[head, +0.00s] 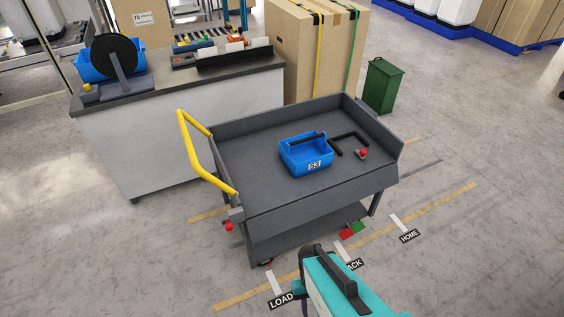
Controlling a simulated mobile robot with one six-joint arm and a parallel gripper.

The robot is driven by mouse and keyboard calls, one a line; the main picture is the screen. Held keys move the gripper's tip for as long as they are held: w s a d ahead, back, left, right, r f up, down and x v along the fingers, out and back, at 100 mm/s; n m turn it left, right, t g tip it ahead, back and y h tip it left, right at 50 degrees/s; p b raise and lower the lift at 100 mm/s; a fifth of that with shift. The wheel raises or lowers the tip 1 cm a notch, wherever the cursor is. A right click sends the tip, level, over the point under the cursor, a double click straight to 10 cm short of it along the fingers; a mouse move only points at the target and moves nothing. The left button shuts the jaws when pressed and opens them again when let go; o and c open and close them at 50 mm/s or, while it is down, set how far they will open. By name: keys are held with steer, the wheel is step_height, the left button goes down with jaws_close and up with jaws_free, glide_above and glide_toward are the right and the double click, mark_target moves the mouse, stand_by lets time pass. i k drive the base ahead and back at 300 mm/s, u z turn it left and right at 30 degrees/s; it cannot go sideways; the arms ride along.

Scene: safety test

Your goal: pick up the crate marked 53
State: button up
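The small blue crate marked 53 (306,154) sits upright on the top deck of a dark grey cart (250,165), a little right of the deck's middle. Its white label with 53 is on the side facing me. A dark bar shows along its top. My gripper is not in view, and nothing is seen touching the crate.
A black angled bar (349,141) and a small red-topped item (363,154) lie right of the crate. The cart has raised sides and a yellow handle (193,150). A workbench (180,120) stands behind left, tall boxes (300,50) and a green bin (383,85) behind. Open floor lies right.

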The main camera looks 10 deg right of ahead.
mark_target(307, 153)
steer(key=z, duration=0.1)
steer(key=i, duration=0.6)
steer(key=u, duration=0.35)
steer(key=k, duration=0.2)
steer(key=u, duration=2.75)
